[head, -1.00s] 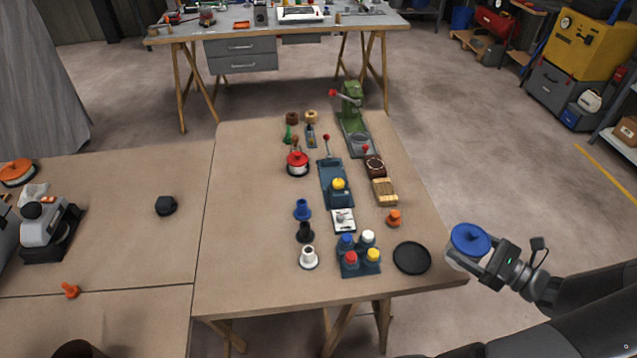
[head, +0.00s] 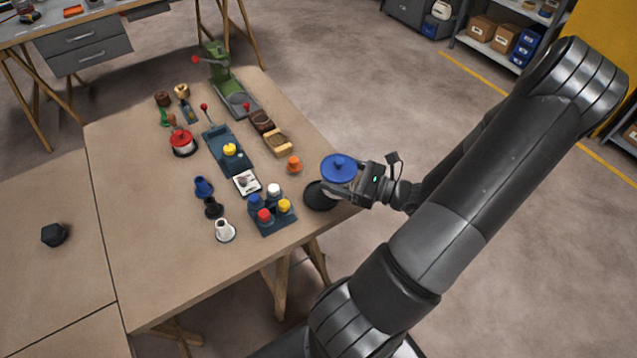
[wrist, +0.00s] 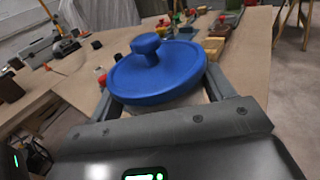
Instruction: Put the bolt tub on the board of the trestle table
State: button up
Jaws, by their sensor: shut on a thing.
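The bolt tub (head: 339,169) has a blue lid with a knob and a pale body. My gripper (head: 352,182) is shut on its body, and the tub is upright. In the head view it shows over the right front edge of the trestle table's board (head: 180,265), just above and behind the black round disc (head: 318,197). I cannot tell whether the tub touches anything below. In the wrist view the blue lid (wrist: 158,72) fills the middle between my two fingers and hides most of the tub's body.
Close by on the board are an orange knob piece (head: 294,164) and a dark tray of colored-cap bottles (head: 276,223). A green press (head: 222,75) stands at the far end. The board's left front part is bare.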

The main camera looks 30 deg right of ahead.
jog(key=w+a+f, duration=0.2)
jog(key=w, duration=0.1)
jog(key=shift+w+a+f, duration=0.3)
jog(key=shift+a+f, duration=0.1)
jog(key=shift+f, duration=1.95)
jog(key=o, duration=1.3)
jog(key=v, duration=1.2)
